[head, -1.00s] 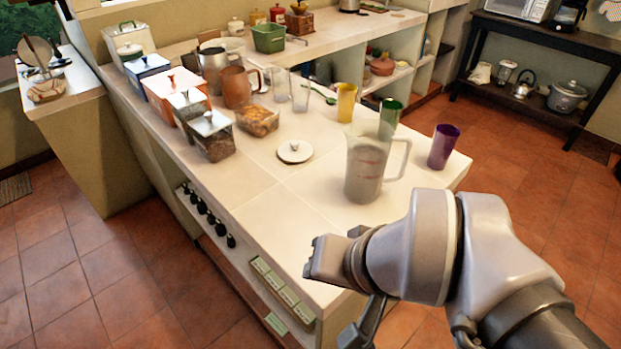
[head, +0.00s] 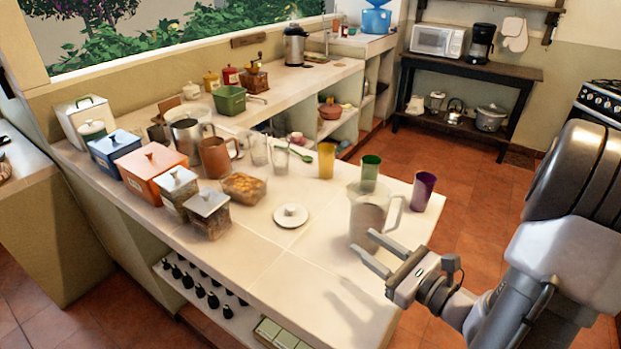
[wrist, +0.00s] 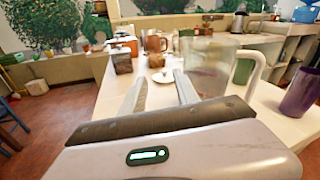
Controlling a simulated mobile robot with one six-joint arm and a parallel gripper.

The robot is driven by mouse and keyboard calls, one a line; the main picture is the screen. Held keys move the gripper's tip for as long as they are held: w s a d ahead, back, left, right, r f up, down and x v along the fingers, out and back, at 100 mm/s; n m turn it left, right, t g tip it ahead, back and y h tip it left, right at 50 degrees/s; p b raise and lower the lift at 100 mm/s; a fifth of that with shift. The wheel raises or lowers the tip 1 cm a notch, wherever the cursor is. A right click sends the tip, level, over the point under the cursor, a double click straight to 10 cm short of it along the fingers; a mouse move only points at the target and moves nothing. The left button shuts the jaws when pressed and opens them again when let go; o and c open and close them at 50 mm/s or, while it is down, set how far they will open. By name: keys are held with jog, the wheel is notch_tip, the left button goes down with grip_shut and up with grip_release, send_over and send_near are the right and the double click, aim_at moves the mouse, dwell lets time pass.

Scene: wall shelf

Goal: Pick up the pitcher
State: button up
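The pitcher (head: 369,218) is a clear, see-through jug with a handle on its right side. It stands upright on the counter near its right end. In the wrist view the pitcher (wrist: 208,62) is just ahead and to the right of the fingers, its handle at the right. My gripper (head: 372,252) is open and empty, in front of the pitcher's lower body in the head view. The fingers (wrist: 160,92) are spread apart with nothing between them, and the right finger appears close to the pitcher. I cannot tell whether it touches.
A green cup (head: 370,170), a yellow cup (head: 327,160) and a purple cup (head: 422,192) stand near the pitcher. A white lid (head: 291,215) lies to its left. Canisters (head: 150,165) line the counter's left side. The counter (head: 300,275) is clear in front.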

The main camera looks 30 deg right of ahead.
jog(key=s+d+f+m+h, duration=0.2)
jog(key=s+d+m+h, duration=0.15)
jog(key=d, duration=0.25)
jog(key=s+d+f+m+h, duration=0.1)
jog(key=s+d+m+h, duration=0.25)
jog(key=d+h, duration=0.2)
jog(key=w+d+b, duration=0.2)
jog(key=w, duration=0.6)
jog(key=w+d+m+b, duration=0.1)
jog(key=w+d, duration=0.2)
jog(key=w, duration=0.6)
jog(key=shift+b, duration=0.4)
jog(key=shift+r, duration=0.1)
grip_shut()
